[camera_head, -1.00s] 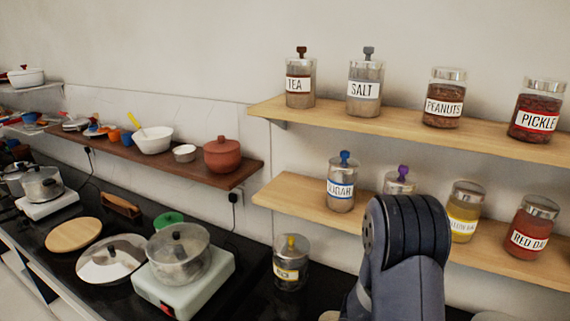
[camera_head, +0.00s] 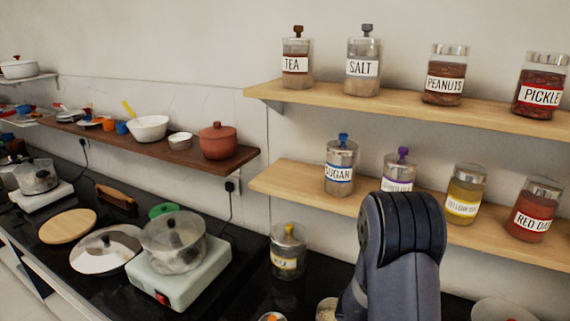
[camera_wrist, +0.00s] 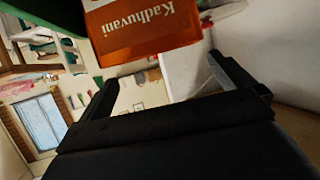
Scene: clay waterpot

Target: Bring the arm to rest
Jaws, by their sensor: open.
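My arm's dark grey link (camera_head: 400,250) rises in the lower right of the head view, in front of the lower jar shelf. My gripper (camera_wrist: 162,72) is not visible in the head view. In the wrist view its two dark fingers stand wide apart, and nothing is held between them. An orange box marked "Kadhuvani" (camera_wrist: 145,28) shows beyond the fingers at the top; I cannot tell how far off it is.
Labelled jars stand on an upper wooden shelf (camera_head: 410,108) and a lower one (camera_head: 285,187). A brown shelf (camera_head: 150,156) holds bowls and a red pot. A glass pot (camera_head: 173,245) sits on a white stove (camera_head: 190,278). A yellow-labelled jar (camera_head: 288,251) stands on the black counter.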

